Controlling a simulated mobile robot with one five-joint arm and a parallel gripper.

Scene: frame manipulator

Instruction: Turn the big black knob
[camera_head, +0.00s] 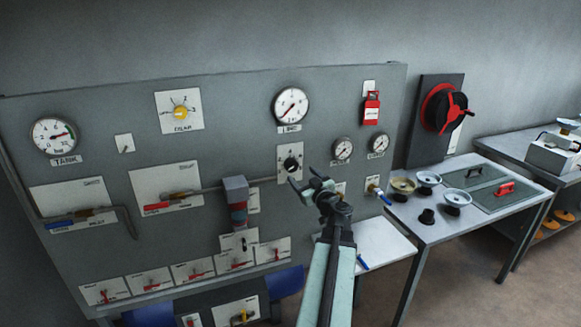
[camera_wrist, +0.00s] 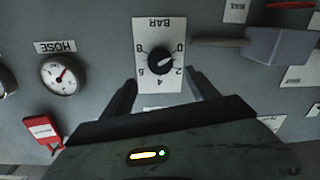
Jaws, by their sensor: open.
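A black knob (camera_head: 291,163) sits on a white plate on the grey panel, just beyond my gripper. In the wrist view, the knob (camera_wrist: 160,57) shows upside down, with a scale of numbers and the word BAR on its plate. My gripper (camera_head: 308,179) is open and empty in front of the panel, a little below and right of the knob in the head view. In the wrist view, the two fingers (camera_wrist: 162,86) point toward the plate, one on each side of its lower part. The knob lies ahead of the fingertips, not between them.
A grey pipe (camera_head: 205,190) runs along the panel to the left of the knob. A grey block with coloured bands (camera_head: 237,200) sticks out lower left. A red tag (camera_head: 371,108) and several gauges are nearby. A table (camera_head: 400,222) with dishes stands at right.

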